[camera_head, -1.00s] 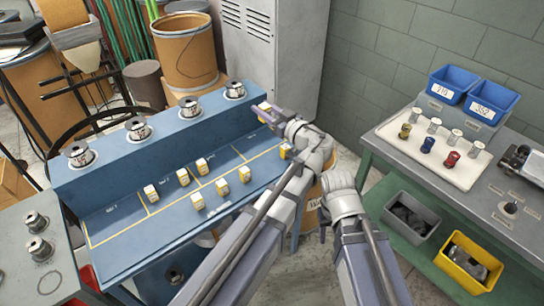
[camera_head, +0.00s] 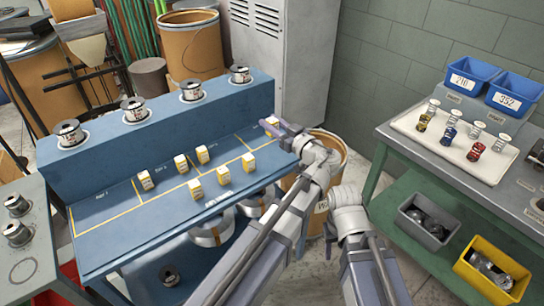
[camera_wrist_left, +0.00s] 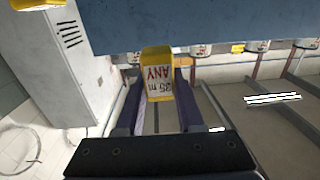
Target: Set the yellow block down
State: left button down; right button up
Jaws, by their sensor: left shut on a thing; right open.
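My left gripper (camera_head: 282,131) is shut on a small yellow block (camera_head: 268,122) at the right end of the blue bench (camera_head: 120,222). In the left wrist view, the yellow block (camera_wrist_left: 157,72) sits between the fingers, with printed lettering facing the camera, against the blue bench edge (camera_wrist_left: 200,22). Whether it touches the bench surface I cannot tell. Several other yellow blocks (camera_head: 223,175) stand on the bench inside yellow-lined areas. My right gripper (camera_head: 329,240) is open and empty, over the floor between the benches, partly hidden by its wrist.
Wire spools (camera_head: 134,108) stand on the bench's raised back ledge. A grey cabinet (camera_head: 257,45) and a cardboard drum (camera_head: 327,150) are close to my left arm. At right, a green-framed table holds a white tray (camera_head: 428,140) of small spools and blue bins (camera_head: 515,92).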

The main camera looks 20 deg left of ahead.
aim_at(272, 157)
pick_arm(q)
jog(key=shift+f+b, duration=4.55)
jog(key=shift+f, duration=0.2)
jog(key=shift+f, duration=0.15)
jog(key=shift+f+b, duration=0.15)
jog(key=shift+b, duration=0.15)
jog(key=c, duration=0.5)
grip_release()
